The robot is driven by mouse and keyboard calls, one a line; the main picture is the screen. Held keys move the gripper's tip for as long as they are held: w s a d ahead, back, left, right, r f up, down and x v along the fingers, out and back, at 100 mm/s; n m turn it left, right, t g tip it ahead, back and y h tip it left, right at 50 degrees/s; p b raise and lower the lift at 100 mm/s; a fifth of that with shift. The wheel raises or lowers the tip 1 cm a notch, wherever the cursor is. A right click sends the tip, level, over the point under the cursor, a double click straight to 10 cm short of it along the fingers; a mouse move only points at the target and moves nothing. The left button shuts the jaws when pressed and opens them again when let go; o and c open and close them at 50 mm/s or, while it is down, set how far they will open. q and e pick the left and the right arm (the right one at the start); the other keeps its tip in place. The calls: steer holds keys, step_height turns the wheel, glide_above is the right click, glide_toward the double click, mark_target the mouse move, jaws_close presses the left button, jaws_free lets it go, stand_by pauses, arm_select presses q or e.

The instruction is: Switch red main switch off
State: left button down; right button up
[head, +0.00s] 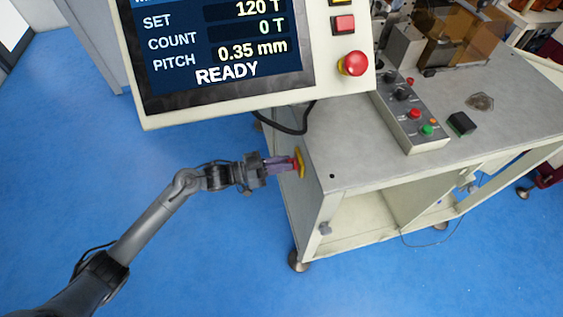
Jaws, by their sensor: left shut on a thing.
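The red main switch (297,163) sits on a yellow plate (301,161) on the left side panel of the grey machine bench. My left gripper (290,164) reaches in from the left and is shut on the red switch handle. The fingers cover most of the handle, so I cannot tell which way it is turned. The display (223,50) above reads READY. My right gripper is not in view.
The control panel with its red emergency button (354,63) overhangs the bench just above my left gripper. A black cable (288,130) hangs behind it. A button box (411,115) and a small black block (461,123) lie on the bench top (350,145). The blue floor at left is clear.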

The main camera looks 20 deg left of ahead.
arm_select(q)
steer(key=n+p, duration=0.7)
steer(key=p, duration=0.1)
steer(key=shift+w+a+n, duration=0.2)
steer(key=shift+w+n, duration=0.15)
steer(key=shift+n, duration=0.05)
steer(key=n+p, duration=0.1)
steer(key=n, duration=0.2)
steer(key=n+p, duration=0.1)
steer(key=n, duration=0.2)
steer(key=f+n+p, duration=0.1)
steer(key=n, duration=0.2)
steer(key=shift+w+a+f+p, duration=0.1)
steer(key=shift+w+a+p, duration=0.05)
steer(key=shift+p, duration=0.2)
steer(key=shift+n, duration=0.4)
steer(key=c, duration=1.1)
jaws_free()
steer(key=shift+c, duration=0.2)
steer(key=shift+a, duration=0.1)
